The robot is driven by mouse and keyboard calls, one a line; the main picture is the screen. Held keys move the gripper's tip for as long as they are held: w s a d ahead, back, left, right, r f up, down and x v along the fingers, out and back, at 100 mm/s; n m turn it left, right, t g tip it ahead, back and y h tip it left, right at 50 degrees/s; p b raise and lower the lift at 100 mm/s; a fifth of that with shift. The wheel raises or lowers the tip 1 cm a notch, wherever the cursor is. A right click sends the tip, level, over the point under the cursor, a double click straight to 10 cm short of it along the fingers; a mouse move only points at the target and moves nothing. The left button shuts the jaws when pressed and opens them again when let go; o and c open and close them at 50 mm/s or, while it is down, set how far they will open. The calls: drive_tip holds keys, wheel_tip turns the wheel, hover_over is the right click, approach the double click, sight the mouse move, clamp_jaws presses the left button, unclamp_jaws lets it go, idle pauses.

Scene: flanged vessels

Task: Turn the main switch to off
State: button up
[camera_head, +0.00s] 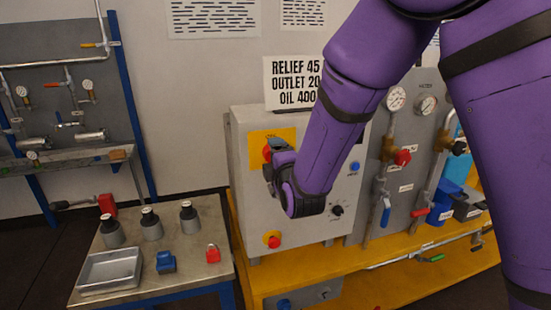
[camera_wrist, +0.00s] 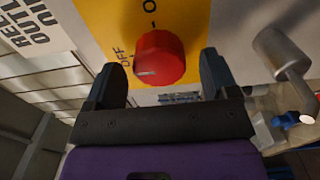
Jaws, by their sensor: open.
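The main switch is a red rotary knob (camera_wrist: 160,58) on a yellow plate (camera_wrist: 100,14), seen close in the wrist view. The plate carries the word OFF at the knob's left and other marks above it. In the head view the yellow plate (camera_head: 260,137) is on the grey cabinet (camera_head: 245,190), and the red knob (camera_head: 267,153) is partly hidden by my gripper. My gripper (camera_wrist: 162,75) is open, with one finger on each side of the knob. I cannot tell whether the fingers touch it. A pale mark shows on the knob's lower left.
A red button (camera_head: 273,241), a black selector (camera_head: 337,210) and a blue button (camera_head: 355,166) are on the same cabinet. A grey cylindrical handle (camera_wrist: 280,50) sticks out right of the plate in the wrist view. Valves and gauges stand at the right; a small table (camera_head: 190,262) stands left.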

drive_tip(key=v, duration=1)
drive_tip(key=shift+s, duration=0.3)
drive_tip(key=shift+r, duration=0.1)
drive_tip(key=s+d+r+m+g+h, duration=0.1)
drive_tip(key=d+r+m+g, duration=0.3)
drive_tip(key=d, duration=0.3)
drive_tip(key=s+d+r+m+g, duration=0.2)
drive_tip(key=d+r+m, duration=0.2)
drive_tip(key=d+m, duration=0.25)
drive_tip(key=s+d+r+m+g+h, duration=0.2)
drive_tip(key=s+d+m, duration=0.3)
drive_tip(key=s, duration=0.5)
drive_tip(key=s+d+r+m+g+h, duration=0.2)
drive_tip(key=s+d+m+g, duration=0.2)
drive_tip(key=s, duration=0.6)
drive_tip(key=d+m, duration=0.2)
drive_tip(key=d, duration=0.1)
drive_tip(key=shift+s+d+r, duration=0.25)
drive_tip(key=shift+d+r, duration=0.05)
drive_tip(key=shift+r, duration=0.05)
